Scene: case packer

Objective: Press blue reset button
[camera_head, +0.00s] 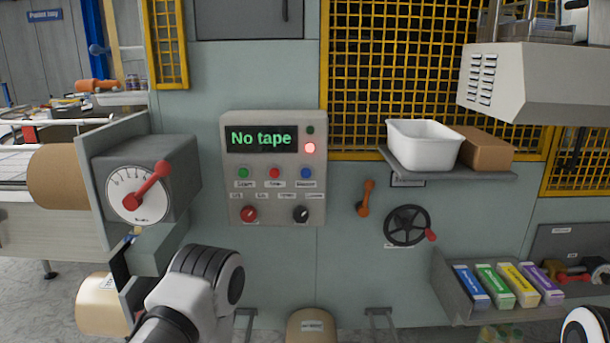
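The blue button (306,173) is at the right end of a row of three on the grey control panel (232,200). A small label sits under it, too blurred to read surely. A green button (243,173) and a red button (274,173) are to its left. The display (261,139) above reads "No tape" in green. Beside it a red lamp (309,147) is lit, and a green lamp (310,130) above looks dark. My arm links show at the lower left and lower right corner, apart from the panel. Neither gripper's fingers show.
A dial box with a red pointer (153,184) juts out left of the panel. An orange lever (366,198) and a black handwheel (407,226) are to the right. A shelf (450,176) holds a white bin (424,144) and brown block. The space before the panel is clear.

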